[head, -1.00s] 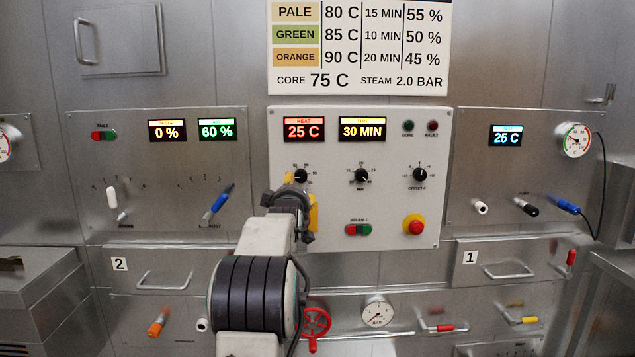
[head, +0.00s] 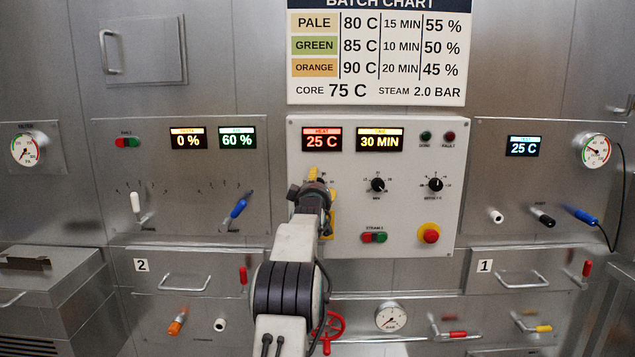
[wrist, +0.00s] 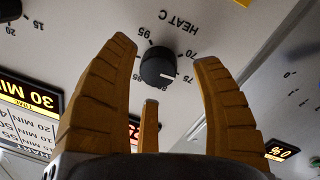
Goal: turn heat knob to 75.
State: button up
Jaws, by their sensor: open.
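The heat knob (wrist: 158,68) is round and black, with a pale pointer line towards the right in the wrist view. It sits below the "HEAT C" lettering, with printed numbers around it. My gripper (wrist: 165,50) is open, its yellow fingers spread on either side of the knob. A gap shows between the fingers and the knob. In the head view my gripper (head: 315,178) covers the heat knob. The red heat display (head: 321,139) above it reads 25 C.
The white panel (head: 395,220) also carries a time display (head: 380,139) at 30 MIN, a minutes knob (head: 377,185), an offset knob (head: 435,184) and a red stop button (head: 429,233). The batch chart (head: 376,55) hangs above. A red wheel valve (head: 328,328) sits below.

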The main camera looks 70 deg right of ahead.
jog(key=shift+w+d, duration=0.1)
jog(key=shift+d, duration=0.4)
jog(key=shift+c, duration=0.2)
jog(key=shift+r, duration=0.1)
jog(key=c, duration=1.2)
jog(key=shift+o, duration=0.2)
jog(key=shift+a+r+m+b, duration=0.15)
jog(key=shift+m+b, duration=0.35)
jog(key=shift+m, duration=0.9)
jog(key=o, duration=0.9)
jog(key=shift+w, duration=0.15)
jog(key=o, duration=0.3)
jog(key=shift+f, duration=0.2)
